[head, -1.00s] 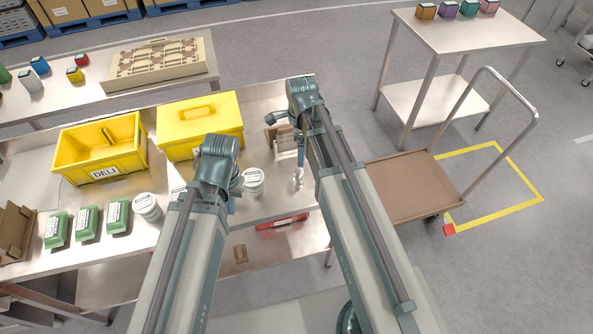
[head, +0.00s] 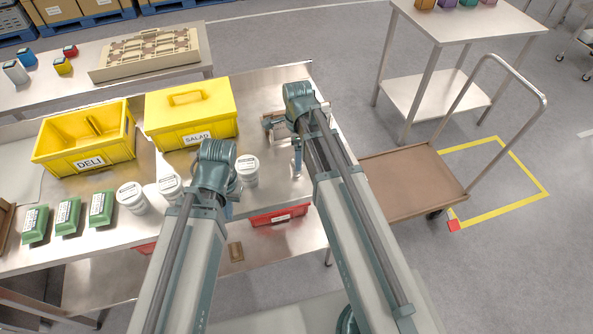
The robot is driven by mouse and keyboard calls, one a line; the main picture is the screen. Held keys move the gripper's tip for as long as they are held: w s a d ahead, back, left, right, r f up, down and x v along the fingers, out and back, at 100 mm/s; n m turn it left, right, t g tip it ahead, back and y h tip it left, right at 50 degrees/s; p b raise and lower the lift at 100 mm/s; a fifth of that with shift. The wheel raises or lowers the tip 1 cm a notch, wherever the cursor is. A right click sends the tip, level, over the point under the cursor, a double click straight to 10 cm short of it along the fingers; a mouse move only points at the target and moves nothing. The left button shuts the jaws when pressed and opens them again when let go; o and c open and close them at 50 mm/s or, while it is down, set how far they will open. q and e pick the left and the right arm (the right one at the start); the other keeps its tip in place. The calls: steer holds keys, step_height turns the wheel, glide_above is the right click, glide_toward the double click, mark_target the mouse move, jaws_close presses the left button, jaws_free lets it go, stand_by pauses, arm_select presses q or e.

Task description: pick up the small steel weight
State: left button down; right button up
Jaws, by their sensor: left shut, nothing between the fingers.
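A small shiny steel piece, which looks like the steel weight (head: 296,168), stands on the right part of the steel worktable (head: 272,88), beside my right forearm. It is small and its outline is partly unclear. My left gripper (head: 229,210) points down below its wrist at the table's front edge, left of the steel piece and apart from it. It is shut and empty, largely hidden by my own arm. My right arm reaches over the table's right end; its fingers are hidden or too small to judge.
White lidded tubs (head: 131,197) and green packs (head: 67,215) line the table's front. Behind them stand a yellow DELI bin (head: 88,160) and a closed yellow SALAD box (head: 190,138). A red bin (head: 278,215) sits below. A brown-decked trolley (head: 408,188) stands to the right.

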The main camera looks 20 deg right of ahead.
steer(key=shift+s+a+f+b, duration=0.1)
steer(key=shift+f+b, duration=1.2)
steer(key=shift+b, duration=0.05)
steer(key=shift+a+f+b, duration=0.1)
steer(key=shift+f+b, duration=1.2)
steer(key=shift+r, duration=0.1)
jaws_close()
